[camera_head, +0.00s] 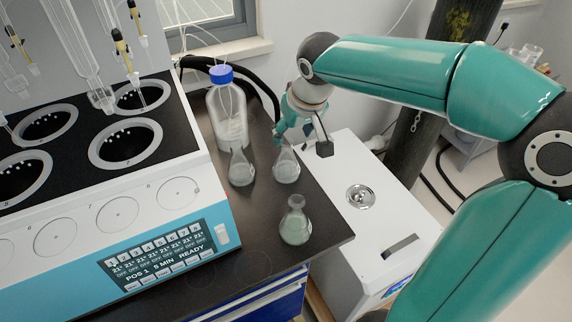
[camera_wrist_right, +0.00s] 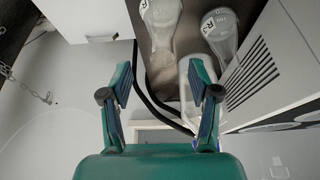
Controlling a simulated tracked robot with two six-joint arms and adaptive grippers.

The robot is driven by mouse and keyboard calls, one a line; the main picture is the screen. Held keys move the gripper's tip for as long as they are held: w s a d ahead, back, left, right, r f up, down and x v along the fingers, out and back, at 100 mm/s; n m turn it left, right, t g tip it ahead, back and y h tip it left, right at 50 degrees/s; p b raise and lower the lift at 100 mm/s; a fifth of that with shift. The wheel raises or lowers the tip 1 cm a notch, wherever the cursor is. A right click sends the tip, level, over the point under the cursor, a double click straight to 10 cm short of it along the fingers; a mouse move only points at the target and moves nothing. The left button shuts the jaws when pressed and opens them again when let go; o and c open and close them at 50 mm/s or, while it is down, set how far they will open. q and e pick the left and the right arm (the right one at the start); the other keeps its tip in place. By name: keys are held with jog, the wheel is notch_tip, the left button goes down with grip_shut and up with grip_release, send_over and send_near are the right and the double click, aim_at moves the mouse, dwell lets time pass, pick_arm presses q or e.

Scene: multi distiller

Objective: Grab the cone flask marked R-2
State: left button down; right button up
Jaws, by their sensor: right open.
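Three clear conical flasks stand on the dark bench in the head view: a left one (camera_head: 241,170), a middle one (camera_head: 286,168) and a front one (camera_head: 294,226). My right gripper (camera_head: 293,131) is open and empty, just above and behind the middle flask. In the right wrist view my right gripper (camera_wrist_right: 162,85) has its fingers spread. The middle flask (camera_wrist_right: 161,22) lies beyond the gap, and the left flask (camera_wrist_right: 222,38) is beside it. My left gripper is out of view.
A tall bottle with a blue cap (camera_head: 221,75) stands behind the flasks, close to my gripper. The blue and white distiller (camera_head: 190,190) borders the bench on the left. A white box (camera_head: 350,165) stands to the right. Black tubing (camera_head: 262,86) runs behind.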

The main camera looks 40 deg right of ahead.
aim_at(287, 146)
jog(key=shift+x, duration=3.55)
jog(key=shift+w+a, duration=0.15)
jog(key=shift+r, duration=0.1)
grip_shut()
